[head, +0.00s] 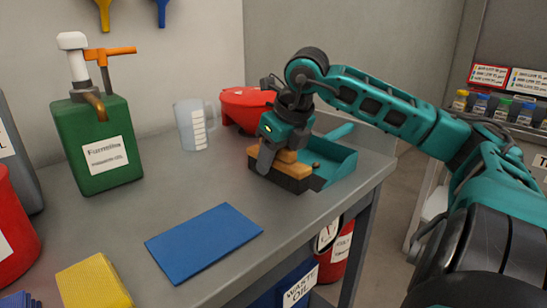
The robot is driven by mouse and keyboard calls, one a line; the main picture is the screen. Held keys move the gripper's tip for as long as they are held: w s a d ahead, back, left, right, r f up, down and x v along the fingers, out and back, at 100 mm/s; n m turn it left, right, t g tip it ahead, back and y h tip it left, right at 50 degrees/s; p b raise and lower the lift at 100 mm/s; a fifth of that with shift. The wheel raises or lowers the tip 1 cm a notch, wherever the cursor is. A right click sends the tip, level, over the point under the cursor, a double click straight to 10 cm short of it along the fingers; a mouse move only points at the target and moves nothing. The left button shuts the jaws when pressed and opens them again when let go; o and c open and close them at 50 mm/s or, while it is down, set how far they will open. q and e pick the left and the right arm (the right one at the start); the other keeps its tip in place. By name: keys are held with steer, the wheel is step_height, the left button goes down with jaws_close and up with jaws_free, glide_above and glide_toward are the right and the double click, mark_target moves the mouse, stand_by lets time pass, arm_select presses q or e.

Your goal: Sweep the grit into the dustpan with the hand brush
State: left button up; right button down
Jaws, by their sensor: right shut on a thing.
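The hand brush (290,170) has an orange-brown wooden body with dark bristles below. My right gripper (272,156) is shut on it from above and holds it low at the left, open side of the dustpan. The teal dustpan (340,171) lies near the right edge of the grey bench, its handle (341,131) pointing away to the back. A few small brown bits of grit (316,166) show in the pan beside the brush. The brush and gripper hide part of the pan, so I cannot tell whether more grit lies behind. My left gripper is out of view.
A red funnel (240,108) and a clear measuring jug (192,128) stand behind the brush. A green oil can (92,125) with a pump stands at the left. A blue cloth (205,241) lies flat in front, with a yellow sponge (93,283) further left. The bench between is clear.

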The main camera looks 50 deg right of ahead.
steer(key=shift+d, duration=0.1)
steer(key=shift+s+d+r, duration=0.1)
steer(key=shift+d+r, duration=0.15)
steer(key=shift+d, duration=0.75)
steer(key=shift+s+d+r, duration=0.15)
steer(key=shift+d+r, duration=0.05)
steer(key=shift+d, duration=0.8)
steer(key=shift+d, duration=0.15)
steer(key=shift+s+d, duration=0.15)
steer(key=shift+d, duration=1.3)
steer(key=shift+s+d, duration=0.1)
steer(key=shift+d, duration=0.65)
